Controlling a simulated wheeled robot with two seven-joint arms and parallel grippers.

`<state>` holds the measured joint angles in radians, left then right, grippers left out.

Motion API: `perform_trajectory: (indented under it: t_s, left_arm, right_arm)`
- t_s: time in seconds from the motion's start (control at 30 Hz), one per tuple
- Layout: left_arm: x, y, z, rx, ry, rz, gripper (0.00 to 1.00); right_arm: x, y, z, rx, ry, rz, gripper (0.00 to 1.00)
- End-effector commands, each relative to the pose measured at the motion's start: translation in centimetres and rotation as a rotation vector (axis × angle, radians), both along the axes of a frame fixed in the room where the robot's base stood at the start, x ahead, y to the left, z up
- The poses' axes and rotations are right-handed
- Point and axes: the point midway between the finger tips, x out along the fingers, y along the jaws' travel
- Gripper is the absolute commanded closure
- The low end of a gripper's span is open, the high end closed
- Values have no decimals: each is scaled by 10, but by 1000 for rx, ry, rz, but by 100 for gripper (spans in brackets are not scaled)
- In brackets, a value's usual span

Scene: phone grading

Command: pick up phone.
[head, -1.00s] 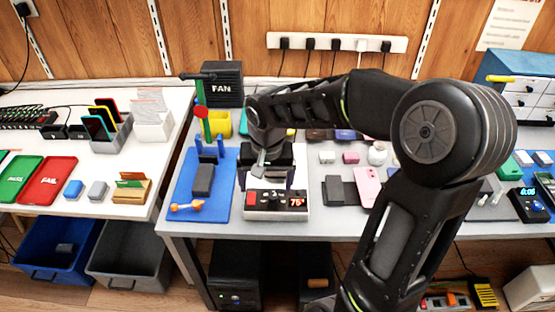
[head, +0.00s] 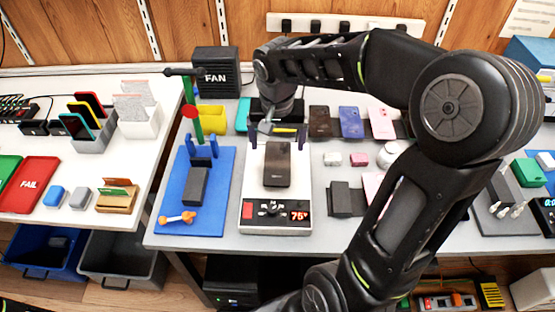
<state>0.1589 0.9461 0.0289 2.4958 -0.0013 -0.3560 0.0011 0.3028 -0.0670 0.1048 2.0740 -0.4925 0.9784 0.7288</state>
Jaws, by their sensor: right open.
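My right gripper (head: 268,126) is open, just beyond the far end of the station, apart from this phone. Its fingers are small and partly lost against a dark block behind. More phones stand in a row at the back: a dark one (head: 320,121), a blue one (head: 351,122) and a pink one (head: 381,122). Another pink phone (head: 372,184) is partly hidden by my right arm. My left gripper is not in view.
A blue mat (head: 222,205) with a dark block (head: 196,185) and an orange-and-white tool (head: 178,218) lies left of the station. My right arm crosses the table's right side.

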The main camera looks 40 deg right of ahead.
Motion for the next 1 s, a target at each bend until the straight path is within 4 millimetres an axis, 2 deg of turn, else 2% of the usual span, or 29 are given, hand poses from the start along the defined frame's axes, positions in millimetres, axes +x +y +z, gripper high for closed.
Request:
perform_trajectory:
  t_s: [0.3,0.67,1.0]
  left_arm:
    - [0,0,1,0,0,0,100]
    - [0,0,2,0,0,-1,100]
    - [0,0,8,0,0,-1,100]
  right_arm:
    - [3,-2,-25,1,2,0,11]
    - [3,-3,-29,1,2,0,11]
    - [9,-7,-73,0,4,1,11]
